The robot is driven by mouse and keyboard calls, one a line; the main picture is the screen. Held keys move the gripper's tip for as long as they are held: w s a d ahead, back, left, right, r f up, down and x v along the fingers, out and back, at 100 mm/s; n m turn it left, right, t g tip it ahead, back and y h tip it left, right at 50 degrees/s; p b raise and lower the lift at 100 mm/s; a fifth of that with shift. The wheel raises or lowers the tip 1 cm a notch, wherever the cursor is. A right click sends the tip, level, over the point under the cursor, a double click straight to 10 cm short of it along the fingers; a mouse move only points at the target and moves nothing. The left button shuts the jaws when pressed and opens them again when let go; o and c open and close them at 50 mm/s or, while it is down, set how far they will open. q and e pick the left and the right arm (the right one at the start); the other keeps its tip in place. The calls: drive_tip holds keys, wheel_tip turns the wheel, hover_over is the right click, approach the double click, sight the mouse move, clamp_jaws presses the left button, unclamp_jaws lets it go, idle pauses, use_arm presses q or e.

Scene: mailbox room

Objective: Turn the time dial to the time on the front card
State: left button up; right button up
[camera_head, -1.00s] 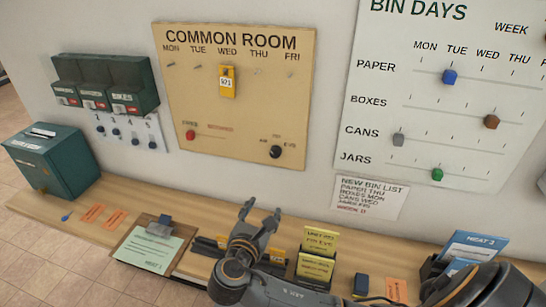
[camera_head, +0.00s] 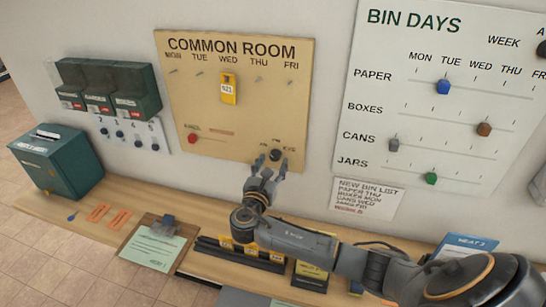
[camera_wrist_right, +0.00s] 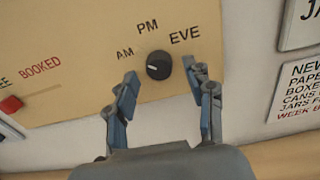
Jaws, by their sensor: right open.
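The time dial is a round black knob (camera_head: 275,155) at the lower right of the tan Common Room board (camera_head: 185,95). In the right wrist view the dial (camera_wrist_right: 159,65) has a light pointer mark and AM, PM and EVE printed around it. My right gripper (camera_head: 266,177) is open just below the dial. In the wrist view its fingers (camera_wrist_right: 163,90) stand left and right of the knob, apart from it. The front card, in a holder (camera_head: 310,275) on the counter, is mostly hidden behind my right arm. My left gripper is not in view.
A red slider (camera_head: 192,138) and a yellow tag (camera_head: 228,89) are on the same board. The Bin Days board (camera_head: 450,100) is to the right. A clipboard (camera_head: 155,245) and a black tray (camera_head: 240,252) lie on the counter below.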

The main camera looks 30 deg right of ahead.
drive_tip(key=shift+w+d, duration=0.45)
drive_tip(key=shift+d, duration=0.1)
clamp_jaws()
drive_tip(key=shift+m, duration=0.3)
drive_tip(key=m+b, duration=0.2)
drive_tip(key=m, duration=0.1)
drive_tip(key=shift+f+m, duration=0.2)
drive_tip(key=shift+m, duration=0.1)
drive_tip(key=m+b, duration=0.2)
drive_tip(key=m, duration=0.1)
drive_tip(key=shift+a+b, duration=0.1)
drive_tip(key=shift+b, duration=0.25)
drive_tip(key=shift+r+m+b, duration=0.15)
drive_tip(key=shift+m+b, duration=0.2)
drive_tip(key=shift+m, duration=0.45)
